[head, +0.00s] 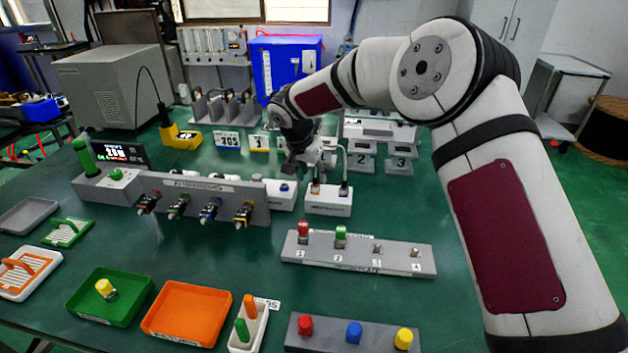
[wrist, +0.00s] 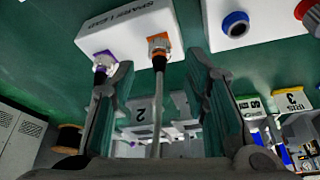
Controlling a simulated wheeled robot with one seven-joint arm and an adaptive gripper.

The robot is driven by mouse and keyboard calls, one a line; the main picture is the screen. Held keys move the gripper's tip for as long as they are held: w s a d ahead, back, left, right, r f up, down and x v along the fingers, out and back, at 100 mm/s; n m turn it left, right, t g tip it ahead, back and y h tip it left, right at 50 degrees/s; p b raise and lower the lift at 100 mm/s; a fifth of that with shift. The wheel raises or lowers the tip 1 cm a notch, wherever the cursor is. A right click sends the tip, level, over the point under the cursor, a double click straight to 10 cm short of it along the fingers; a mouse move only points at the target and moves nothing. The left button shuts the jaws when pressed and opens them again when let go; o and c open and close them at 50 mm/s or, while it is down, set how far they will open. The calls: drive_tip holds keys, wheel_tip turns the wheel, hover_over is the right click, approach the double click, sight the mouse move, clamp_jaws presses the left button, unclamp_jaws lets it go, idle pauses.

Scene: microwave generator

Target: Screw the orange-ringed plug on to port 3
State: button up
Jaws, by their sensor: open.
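In the head view the plug (head: 316,188) is small on top of the box (head: 328,208). My gripper (wrist: 161,72) is open, its fingers apart on either side of the plug and cable, not closed on them. In the head view my gripper (head: 308,165) is just above the box. A grey strip (head: 358,262) carries positions numbered 1 to 4. Post 3 (head: 377,249) is bare metal. I cannot tell whether it is the port meant.
A purple-ringed plug (wrist: 103,62) stands close beside my left finger. A white unit with a blue-ringed socket (wrist: 235,24) is at the right. A grey panel (head: 168,188) holds several coloured-ring connectors. Red (head: 303,229) and green (head: 340,233) caps stand on the strip.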

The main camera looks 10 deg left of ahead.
sight(314, 179)
drive_tip(key=shift+x, duration=1.65)
clamp_jaws()
